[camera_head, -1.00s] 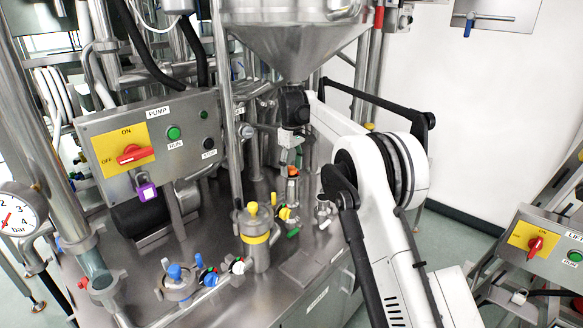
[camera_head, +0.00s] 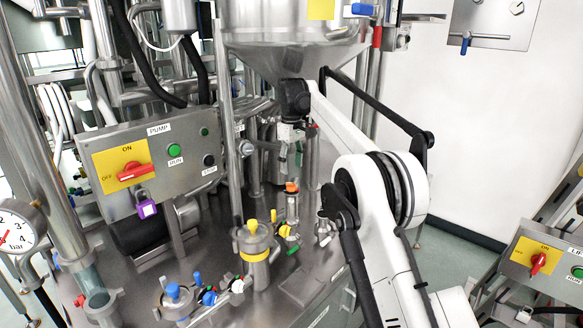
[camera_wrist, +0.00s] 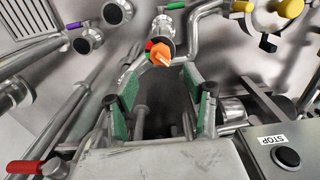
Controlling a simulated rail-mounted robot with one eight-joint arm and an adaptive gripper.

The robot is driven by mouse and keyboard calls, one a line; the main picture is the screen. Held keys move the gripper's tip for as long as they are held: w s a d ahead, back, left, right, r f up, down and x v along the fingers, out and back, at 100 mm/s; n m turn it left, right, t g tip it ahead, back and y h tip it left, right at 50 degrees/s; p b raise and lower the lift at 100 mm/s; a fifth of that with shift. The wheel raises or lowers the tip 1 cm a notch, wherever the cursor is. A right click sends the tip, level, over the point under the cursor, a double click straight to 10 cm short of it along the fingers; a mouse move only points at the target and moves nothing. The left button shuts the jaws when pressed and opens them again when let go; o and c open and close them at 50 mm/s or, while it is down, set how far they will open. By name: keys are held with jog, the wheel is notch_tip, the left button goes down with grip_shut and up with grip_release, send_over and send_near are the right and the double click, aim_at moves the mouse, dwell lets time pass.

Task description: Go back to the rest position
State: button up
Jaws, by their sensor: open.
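My gripper (camera_head: 291,152) hangs below my wrist, under the steel hopper, in the head view. In the wrist view its two green-padded fingers (camera_wrist: 160,100) are spread apart with nothing between them. An orange-topped fitting (camera_head: 291,188) stands upright below the gripper, with a visible gap. In the wrist view the orange top (camera_wrist: 160,54) lies just beyond the fingertips.
A steel hopper (camera_head: 290,50) is above my wrist. The pump panel (camera_head: 150,160) is on the left. A yellow-banded canister (camera_head: 255,250) and several small coloured valves stand on the steel deck. A second panel (camera_head: 545,255) is at the right.

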jog(key=shift+s+d+r, duration=0.15)
jog(key=shift+d+r, duration=0.05)
jog(key=shift+r, duration=0.15)
jog(key=s+d+r+m+t, duration=0.1)
jog(key=s+d+r+m, duration=0.1)
jog(key=s+d+r, duration=0.45)
jog(key=s+d+r+m+t+b, duration=0.15)
jog(key=s+d, duration=0.25)
jog(key=s, duration=0.5)
jog(key=s+d+r+m+t, duration=0.1)
jog(key=s+d+r+m, duration=0.1)
jog(key=s+d+r, duration=0.4)
jog(key=s+d+f+m+t, duration=0.1)
jog(key=s+f, duration=0.4)
jog(key=s, duration=0.5)
jog(key=s+d+f+m+t, duration=0.1)
jog(key=s+d+f, duration=0.3)
jog(key=s, duration=0.6)
jog(key=s+d+f+m+t, duration=0.1)
jog(key=s+d+f+m, duration=0.2)
jog(key=s+f, duration=0.5)
jog(key=shift+s+d+t+b, duration=0.2)
jog(key=shift+s+t+b, duration=0.15)
jog(key=shift+s, duration=0.7)
